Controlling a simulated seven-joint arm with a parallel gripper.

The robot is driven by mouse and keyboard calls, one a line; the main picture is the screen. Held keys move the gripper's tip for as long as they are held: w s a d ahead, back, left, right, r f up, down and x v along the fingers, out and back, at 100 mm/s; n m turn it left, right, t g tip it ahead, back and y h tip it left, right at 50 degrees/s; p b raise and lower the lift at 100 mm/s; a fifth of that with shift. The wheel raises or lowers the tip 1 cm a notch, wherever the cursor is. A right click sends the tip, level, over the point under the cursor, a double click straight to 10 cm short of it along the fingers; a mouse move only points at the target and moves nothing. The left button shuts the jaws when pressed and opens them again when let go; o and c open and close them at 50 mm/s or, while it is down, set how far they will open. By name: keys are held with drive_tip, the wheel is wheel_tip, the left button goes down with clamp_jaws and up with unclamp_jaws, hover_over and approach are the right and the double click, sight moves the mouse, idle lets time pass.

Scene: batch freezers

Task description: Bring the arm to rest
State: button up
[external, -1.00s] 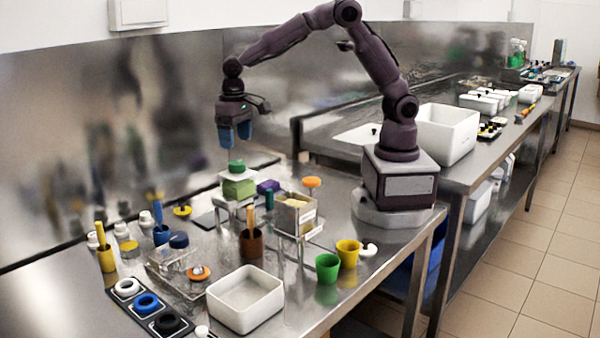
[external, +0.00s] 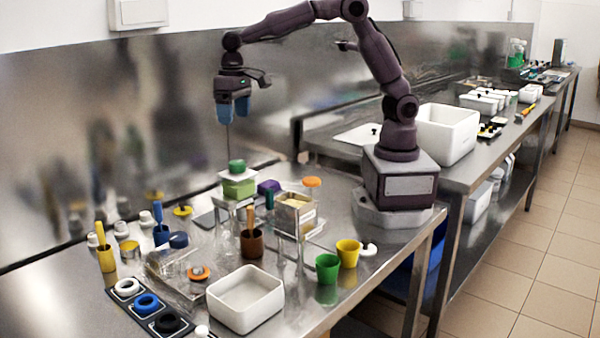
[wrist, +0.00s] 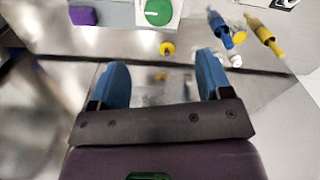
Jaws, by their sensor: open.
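My gripper (external: 232,110) has blue fingers and hangs pointing down, high above the back of the steel table. In the wrist view my gripper (wrist: 164,85) shows its two fingers wide apart with nothing between them. In the wrist view the round green knob (wrist: 158,12) lies beyond the fingertips, at the top edge.
A white bin (external: 245,300), green cup (external: 327,268), yellow cup (external: 348,253) and brown cup (external: 252,243) stand on the table. A steel wall (external: 120,130) runs behind. The air around my gripper is free.

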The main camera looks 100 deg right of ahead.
drive_tip(key=s+d+r+n+t, duration=0.2)
drive_tip(key=s+d, duration=0.1)
drive_tip(key=s, duration=0.9)
drive_tip(key=s+d+r+n+t, duration=0.3)
drive_tip(key=s, duration=0.9)
drive_tip(key=shift+s+d+n, duration=0.3)
drive_tip(key=shift+s+d, duration=0.05)
